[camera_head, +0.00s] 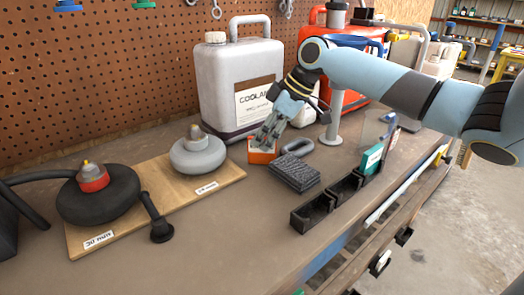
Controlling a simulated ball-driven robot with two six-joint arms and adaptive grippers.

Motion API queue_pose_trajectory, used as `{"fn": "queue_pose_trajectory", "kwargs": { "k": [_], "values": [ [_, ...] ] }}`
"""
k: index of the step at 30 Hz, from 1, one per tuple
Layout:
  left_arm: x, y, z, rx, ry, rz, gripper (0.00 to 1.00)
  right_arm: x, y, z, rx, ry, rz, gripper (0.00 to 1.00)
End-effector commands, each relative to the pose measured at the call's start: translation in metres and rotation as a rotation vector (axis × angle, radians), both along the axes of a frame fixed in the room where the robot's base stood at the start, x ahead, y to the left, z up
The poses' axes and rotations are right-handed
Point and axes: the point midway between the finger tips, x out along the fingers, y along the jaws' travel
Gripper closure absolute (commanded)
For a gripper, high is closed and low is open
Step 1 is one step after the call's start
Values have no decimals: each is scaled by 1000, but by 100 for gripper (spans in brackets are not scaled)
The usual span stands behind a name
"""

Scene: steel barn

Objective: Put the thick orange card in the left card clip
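The orange card (261,156) is a small thick block on the workbench, in front of the white coolant jug. My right gripper (267,141) points down at it from above, its fingertips at the card's top edge and covering part of it. I cannot tell whether the fingers are closed on the card or only touching or near it. A black row of clips (331,207) stands near the bench's front edge. Its left clip (305,217) looks empty; a teal card (371,159) stands at the row's right end. My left gripper is not in view.
A dark ribbed block (294,173) and a grey U-shaped piece (298,146) lie between the orange card and the clips. The coolant jug (232,85) stands close behind. A wooden board (150,202) with two round weights is at left. Bare bench lies left of the clips.

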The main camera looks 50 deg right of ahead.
Motion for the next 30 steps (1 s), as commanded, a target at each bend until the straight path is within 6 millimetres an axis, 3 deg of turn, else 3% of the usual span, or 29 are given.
{"fn": "queue_pose_trajectory", "kwargs": {
  "k": [1, 5, 19, 26, 30],
  "values": [
    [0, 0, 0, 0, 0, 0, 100, 0, 0, 0, 0, 0, 0, 83],
    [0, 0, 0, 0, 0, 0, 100, 0, 0, 0, 0, 0, 0, 100],
    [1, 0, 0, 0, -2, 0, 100, 0, 0, 6, 0, -1, 1, 100],
    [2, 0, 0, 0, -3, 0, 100, 1, -1, 38, -3, -5, 1, 100],
    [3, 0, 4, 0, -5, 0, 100, -22, -10, 53, -11, 5, 1, 100]
  ]
}}
